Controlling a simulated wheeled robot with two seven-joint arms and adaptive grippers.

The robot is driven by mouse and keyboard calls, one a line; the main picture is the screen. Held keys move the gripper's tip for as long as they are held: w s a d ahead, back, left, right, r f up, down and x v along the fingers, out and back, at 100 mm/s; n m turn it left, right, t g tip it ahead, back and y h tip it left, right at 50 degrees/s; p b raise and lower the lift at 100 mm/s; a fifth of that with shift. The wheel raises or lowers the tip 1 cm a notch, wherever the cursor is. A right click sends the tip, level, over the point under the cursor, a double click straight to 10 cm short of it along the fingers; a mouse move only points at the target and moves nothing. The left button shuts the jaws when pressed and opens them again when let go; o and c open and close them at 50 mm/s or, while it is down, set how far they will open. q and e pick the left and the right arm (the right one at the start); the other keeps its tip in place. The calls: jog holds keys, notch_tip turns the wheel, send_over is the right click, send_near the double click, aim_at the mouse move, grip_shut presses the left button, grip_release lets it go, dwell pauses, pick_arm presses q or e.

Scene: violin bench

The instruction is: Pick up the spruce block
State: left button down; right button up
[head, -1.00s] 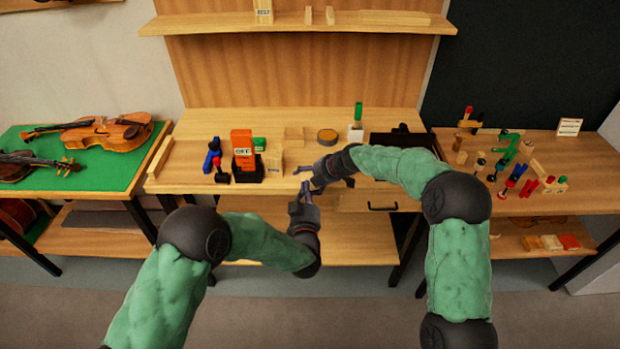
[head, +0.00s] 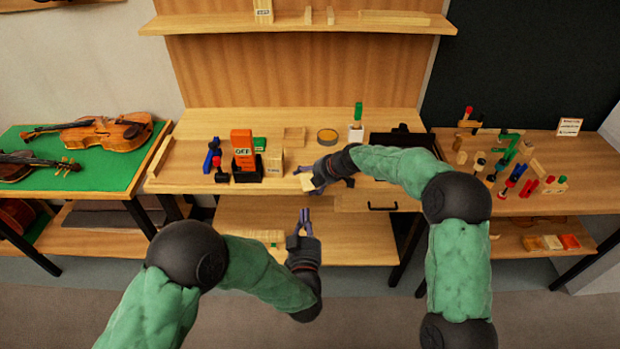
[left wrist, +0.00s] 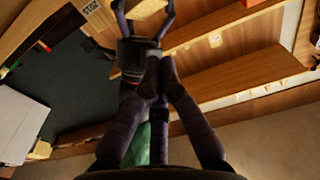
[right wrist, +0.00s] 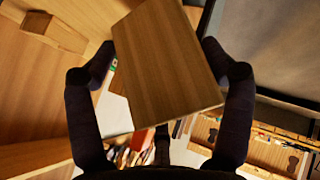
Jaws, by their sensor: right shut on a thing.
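A plain pale wooden block, which looks like the spruce block (right wrist: 165,65), sits between the fingers of my right gripper (right wrist: 158,72) in the right wrist view. In the head view my right gripper (head: 310,181) holds the block (head: 304,176) at the bench's front edge. The left wrist view also shows the block (left wrist: 147,9) between my right fingers. My left gripper (head: 304,214) is below and apart from it, in front of the bench. Its fingertips (left wrist: 155,62) meet with nothing between them.
A drawer (head: 365,203) is below. Violins lie on a green table (head: 110,172) at left; a side table (head: 520,205) holds tools.

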jog(key=shift+f, duration=0.1)
pick_arm(q)
jog(key=s+a+f+g+h, duration=0.1)
jog(key=s+a+f+g, duration=0.15)
jog(key=f, duration=0.45)
jog(key=s+a+f+g, duration=0.1)
jog(key=f+g, duration=0.3)
jog(key=f, duration=0.3)
jog(key=s+a+f+g+h, duration=0.1)
jog(key=s+a+f+g, duration=0.15)
jog(key=f, duration=0.45)
jog(key=s+a+f+n+g+h, duration=0.1)
jog(key=s+f+g, duration=0.3)
jog(key=s, duration=0.5)
jog(key=s+a+f+n+g+h, duration=0.1)
jog(key=s+f+g, duration=0.4)
jog(key=s, duration=0.4)
jog(key=shift+a+f, duration=0.2)
jog(key=shift+f, duration=0.25)
